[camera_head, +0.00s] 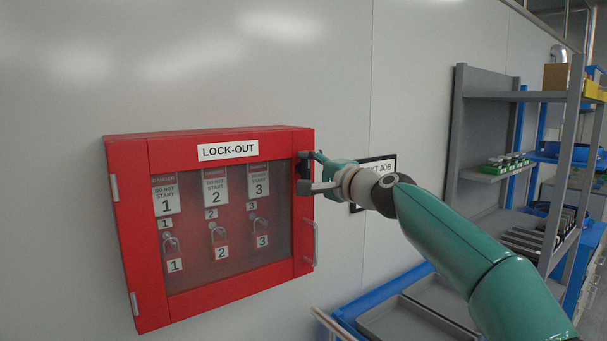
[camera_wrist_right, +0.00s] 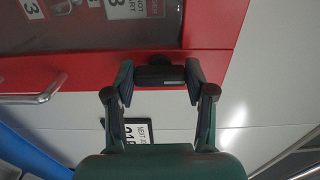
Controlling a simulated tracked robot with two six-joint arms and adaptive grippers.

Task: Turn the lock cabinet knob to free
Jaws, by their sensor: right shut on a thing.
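The red lock cabinet (camera_head: 157,293), labelled LOCK-OUT, hangs on the wall with its clear-fronted door closed. Behind the window are several numbered tags and padlocks. The knob (camera_wrist_right: 160,75), a dark bar on a round stem, sits on the right side of the door frame. My right gripper (camera_head: 308,174) reaches it from the right. In the right wrist view my right gripper (camera_wrist_right: 160,76) has one finger at each end of the knob and is shut on it. The knob is mostly hidden by the fingers in the head view. My left gripper is not in view.
A door handle (camera_head: 315,243) is below the knob. A framed sign (camera_head: 377,163) hangs behind my right wrist. A grey shelf rack (camera_head: 487,95) stands at the right, and a blue-edged cart with grey trays (camera_head: 413,321) is below my arm.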

